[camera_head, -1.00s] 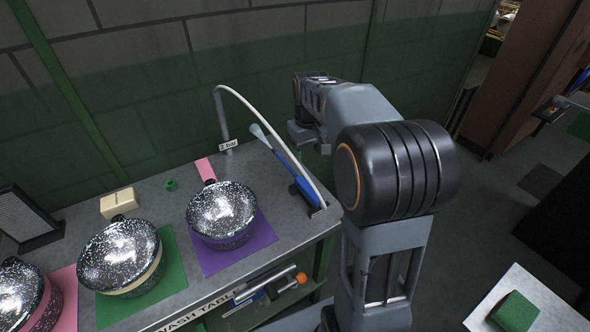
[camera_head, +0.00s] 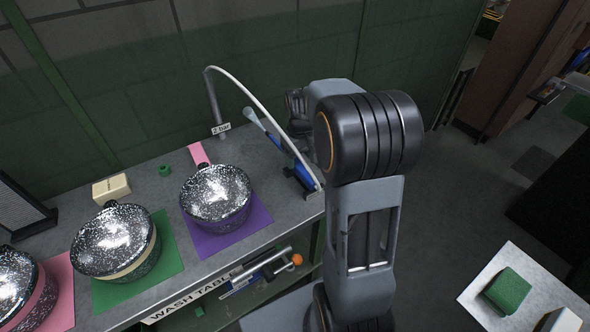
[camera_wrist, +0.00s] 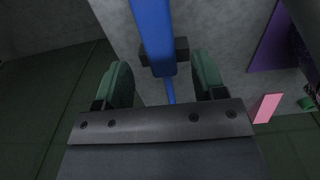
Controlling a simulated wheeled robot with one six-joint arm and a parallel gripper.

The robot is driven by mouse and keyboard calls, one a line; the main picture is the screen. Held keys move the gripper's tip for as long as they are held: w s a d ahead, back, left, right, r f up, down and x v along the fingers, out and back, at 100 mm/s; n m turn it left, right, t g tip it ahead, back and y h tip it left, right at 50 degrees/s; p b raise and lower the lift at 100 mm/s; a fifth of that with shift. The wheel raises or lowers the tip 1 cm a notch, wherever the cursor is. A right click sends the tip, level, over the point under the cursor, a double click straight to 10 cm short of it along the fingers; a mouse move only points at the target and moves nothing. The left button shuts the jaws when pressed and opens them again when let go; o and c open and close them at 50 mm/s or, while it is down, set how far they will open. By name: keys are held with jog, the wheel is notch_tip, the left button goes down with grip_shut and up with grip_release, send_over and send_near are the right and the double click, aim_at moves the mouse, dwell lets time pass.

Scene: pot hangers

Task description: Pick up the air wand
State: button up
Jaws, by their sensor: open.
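The air wand (camera_head: 304,172) rests in a dark holder (camera_head: 299,186) at the right end of the wash table in the head view. It has a blue handle and a pale nozzle tilted up to the left. In the wrist view the blue wand (camera_wrist: 153,35) runs between the two green fingers of my gripper (camera_wrist: 163,78), with a gap on either side. The dark holder (camera_wrist: 181,49) shows behind it. My gripper is open; in the head view my arm hides most of it.
A white hose (camera_head: 262,100) arches over the wand from a post labelled 2 bar. Speckled pots (camera_head: 216,192) stand on coloured mats on the wash table (camera_head: 160,195). A green wall is close behind. A white surface (camera_head: 540,290) with a green block is at lower right.

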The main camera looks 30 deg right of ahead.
aim_at(299, 165)
jog(key=shift+f, duration=1.85)
jog(key=c, duration=1.1)
jog(key=shift+r, duration=0.2)
